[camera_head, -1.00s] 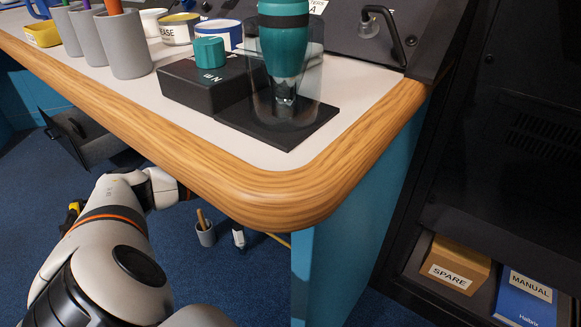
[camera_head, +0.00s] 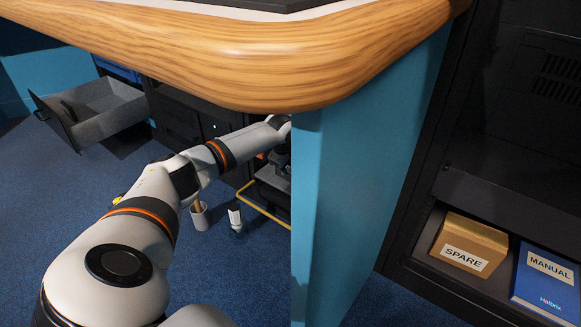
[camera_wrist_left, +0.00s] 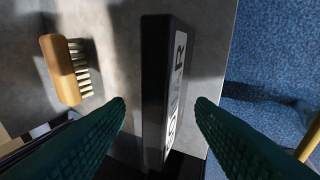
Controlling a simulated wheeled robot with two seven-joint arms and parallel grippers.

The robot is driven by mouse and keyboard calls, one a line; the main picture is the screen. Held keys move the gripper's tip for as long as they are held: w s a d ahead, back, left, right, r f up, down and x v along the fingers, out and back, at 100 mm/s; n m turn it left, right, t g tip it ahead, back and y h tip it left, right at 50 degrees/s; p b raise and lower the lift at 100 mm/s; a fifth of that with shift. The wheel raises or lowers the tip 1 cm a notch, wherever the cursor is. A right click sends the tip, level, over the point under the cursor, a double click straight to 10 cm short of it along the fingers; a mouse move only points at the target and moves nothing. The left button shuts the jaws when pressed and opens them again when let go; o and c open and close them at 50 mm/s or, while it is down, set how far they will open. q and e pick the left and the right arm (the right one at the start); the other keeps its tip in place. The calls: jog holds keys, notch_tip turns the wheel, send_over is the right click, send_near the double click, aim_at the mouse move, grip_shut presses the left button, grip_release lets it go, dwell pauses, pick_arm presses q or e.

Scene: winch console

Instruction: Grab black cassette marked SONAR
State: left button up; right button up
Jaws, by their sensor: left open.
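The black cassette (camera_wrist_left: 155,80) stands on edge in the left wrist view, with a white label on its right face. The label is seen at a steep slant; an R and an S can be made out. My left gripper (camera_wrist_left: 160,104) is open, with one green finger on each side of the cassette's lower part and gaps showing on both sides. In the head view my left arm reaches under the desk; the hand is mostly hidden by the blue side panel, and the cassette cannot be seen there.
A wooden brush (camera_wrist_left: 62,70) lies on the grey surface left of the cassette. The blue desk panel (camera_head: 360,190) and wooden desk edge (camera_head: 270,60) are close to my arm. An open grey drawer (camera_head: 95,110) juts out at left. A grey cup (camera_head: 199,217) stands on the floor.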

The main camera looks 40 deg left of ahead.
pick_arm(q)
jog(key=shift+w, duration=0.1)
grip_shut()
jog(key=shift+f, duration=0.1)
dwell(0.4)
